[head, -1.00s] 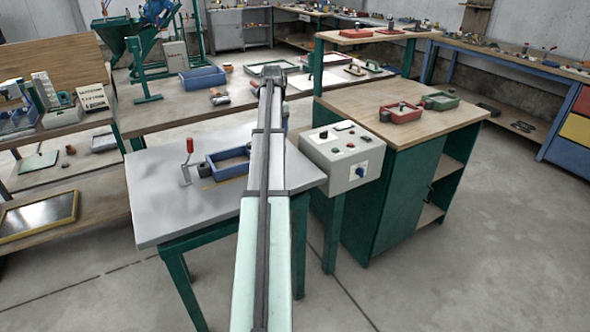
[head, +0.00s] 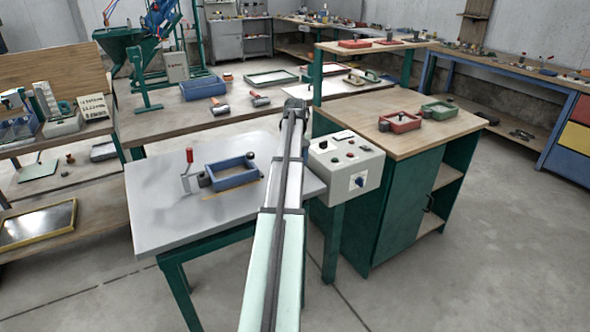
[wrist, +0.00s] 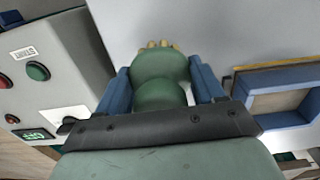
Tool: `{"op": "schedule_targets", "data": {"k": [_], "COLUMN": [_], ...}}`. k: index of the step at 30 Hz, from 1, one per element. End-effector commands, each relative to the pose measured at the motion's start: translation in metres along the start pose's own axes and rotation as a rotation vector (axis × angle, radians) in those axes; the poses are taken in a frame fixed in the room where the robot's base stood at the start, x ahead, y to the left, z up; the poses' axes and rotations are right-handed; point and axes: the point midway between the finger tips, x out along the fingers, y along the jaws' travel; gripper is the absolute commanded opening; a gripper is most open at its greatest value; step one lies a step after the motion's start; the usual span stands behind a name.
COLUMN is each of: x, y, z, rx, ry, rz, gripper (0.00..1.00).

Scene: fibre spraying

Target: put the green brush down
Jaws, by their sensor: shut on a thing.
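In the wrist view, my gripper (wrist: 160,78) has its two blue fingers closed on either side of the rounded green brush (wrist: 160,62). A few yellowish tips show at the brush's far end. A pale grey surface lies beyond it; I cannot tell whether the brush touches it. In the head view, my arm runs up the middle over the right part of the grey table (head: 150,215); the gripper and brush are hidden there behind the arm's end.
A grey control box (head: 345,165) with buttons stands just right of my arm, close beside the gripper in the wrist view (wrist: 50,75). A blue frame (head: 235,185) and a red-handled tool (head: 189,158) are on the table. The table's left and front parts are clear.

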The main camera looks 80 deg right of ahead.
Motion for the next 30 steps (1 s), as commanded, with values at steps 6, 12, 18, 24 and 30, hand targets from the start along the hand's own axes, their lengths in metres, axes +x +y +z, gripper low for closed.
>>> {"op": "schedule_targets", "data": {"k": [6,12,18,24,30], "x": [0.026,0.033,0.034,0.035,0.035], "y": [-0.001,0.000,0.000,0.000,0.000], "z": [0.001,0.000,0.000,0.000,0.000], "rx": [0.000,0.000,0.000,0.000,0.000], "ry": [-0.001,0.000,0.000,0.000,0.000], "rz": [-0.001,0.000,0.000,0.000,0.000], "gripper": [0.39,0.39,0.39,0.78,0.93]}}
